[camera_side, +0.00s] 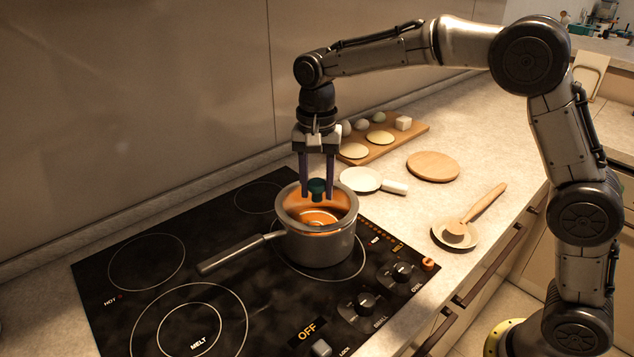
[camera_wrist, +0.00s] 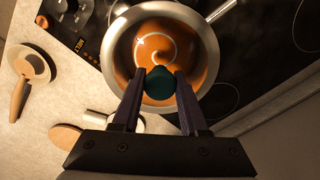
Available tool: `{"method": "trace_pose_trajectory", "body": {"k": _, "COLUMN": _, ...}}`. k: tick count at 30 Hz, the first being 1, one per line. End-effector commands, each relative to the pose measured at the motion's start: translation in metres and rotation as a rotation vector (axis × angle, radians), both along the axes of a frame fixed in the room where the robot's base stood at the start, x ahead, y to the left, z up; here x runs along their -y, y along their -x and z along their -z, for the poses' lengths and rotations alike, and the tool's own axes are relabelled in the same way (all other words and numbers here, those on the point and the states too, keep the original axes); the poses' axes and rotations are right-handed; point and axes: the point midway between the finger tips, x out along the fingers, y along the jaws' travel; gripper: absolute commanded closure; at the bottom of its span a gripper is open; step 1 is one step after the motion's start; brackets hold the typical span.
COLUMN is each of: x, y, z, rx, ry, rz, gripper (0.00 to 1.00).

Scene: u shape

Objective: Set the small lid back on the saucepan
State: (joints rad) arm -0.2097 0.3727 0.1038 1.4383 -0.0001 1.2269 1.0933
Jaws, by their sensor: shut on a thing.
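My gripper (camera_side: 317,188) points straight down over the saucepan and is shut on the dark teal knob of the small lid (camera_side: 317,185). The knob also shows between the fingers in the wrist view (camera_wrist: 161,86). The lid's disc is hard to make out, so I cannot tell whether it touches the rim. The grey metal saucepan (camera_side: 318,246) stands upright on the right part of the hob, its long handle pointing lower left. It holds orange soup with a pale swirl, visible in the wrist view inside the saucepan rim (camera_wrist: 116,52).
The black hob (camera_side: 130,290) has knobs along its right edge. On the counter are a white dish with a stubby handle (camera_side: 360,179), a round wooden board (camera_side: 433,166), a spoon rest with a wooden spoon (camera_side: 478,207), and a cutting board (camera_side: 412,132) with food pieces. A wall stands behind.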

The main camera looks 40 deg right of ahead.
Motion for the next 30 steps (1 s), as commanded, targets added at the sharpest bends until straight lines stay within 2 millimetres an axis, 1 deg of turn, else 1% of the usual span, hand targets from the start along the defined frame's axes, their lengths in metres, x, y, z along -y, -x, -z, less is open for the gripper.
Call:
{"method": "trace_pose_trajectory", "body": {"k": 8, "x": 0.0, "y": -0.0002, "z": -0.0005, "rx": 0.001, "ry": 0.0, "rz": 0.0, "gripper": 1.0}}
{"method": "trace_pose_trajectory", "body": {"k": 18, "x": -0.0001, "y": -0.0001, "z": 0.0076, "rx": 0.001, "ry": -0.001, "rz": 0.0, "gripper": 1.0}}
{"method": "trace_pose_trajectory", "body": {"k": 30, "x": -0.0001, "y": -0.0002, "z": 0.0077, "rx": 0.001, "ry": 0.0, "rz": 0.0, "gripper": 1.0}}
